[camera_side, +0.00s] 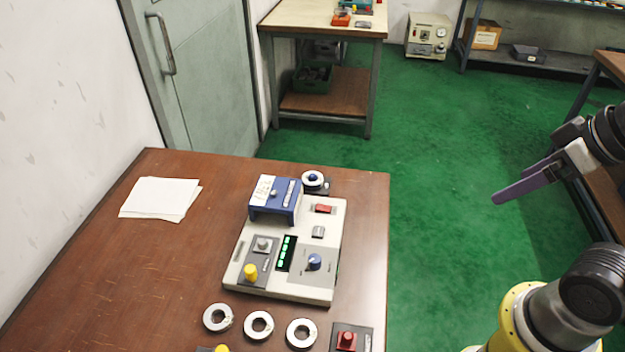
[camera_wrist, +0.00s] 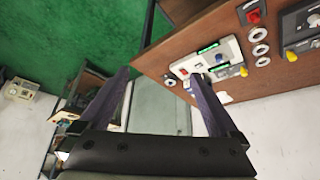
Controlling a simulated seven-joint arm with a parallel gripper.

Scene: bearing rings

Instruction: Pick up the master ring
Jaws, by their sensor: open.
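A ring (camera_side: 304,183) sits around a blue-topped post on a small dark stand behind the measuring device; it may be the master ring, but no label is readable. It shows small in the wrist view (camera_wrist: 170,81). Three similar metal rings lie in a row in front of the device: left (camera_side: 217,326), middle (camera_side: 249,325) and right (camera_side: 293,342). My gripper (camera_side: 520,187), with purple fingers, is open and empty, high off the table's right side, far from all rings. In the wrist view my gripper (camera_wrist: 158,76) has its fingers spread wide.
The white measuring device (camera_side: 290,277) with a blue block (camera_side: 262,211) stands on the brown table (camera_side: 140,280). A red-button box (camera_side: 365,340) sits at the front edge of view. White papers (camera_side: 158,197) lie at left. Table around the papers is clear.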

